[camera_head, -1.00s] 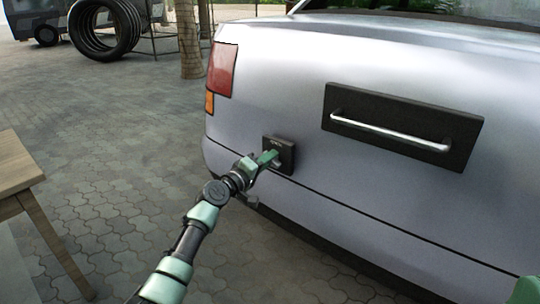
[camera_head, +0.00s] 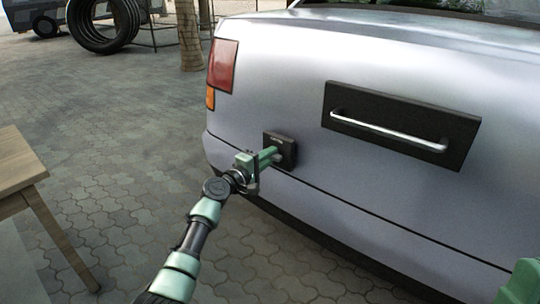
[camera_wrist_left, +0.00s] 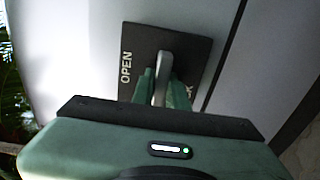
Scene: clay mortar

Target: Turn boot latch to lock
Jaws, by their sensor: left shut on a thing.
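The boot latch is a small black square plate (camera_head: 288,148) low on the left part of the car's rear. In the left wrist view the plate (camera_wrist_left: 190,48) reads OPEN at its left, and a partly hidden word ending in K shows at its lower right. A silver latch lever (camera_wrist_left: 161,84) stands out from the plate. My left gripper (camera_head: 268,156) is shut on the lever, with its green fingers (camera_wrist_left: 162,92) on either side of it. The fingers hide part of the lever and the plate.
The silver car body (camera_head: 300,80) has a black panel with a chrome bar handle (camera_head: 390,132) right of the latch. A wooden table (camera_head: 18,165) stands at the left. Tyres (camera_head: 104,25) are stacked at the back left. The paving between is clear.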

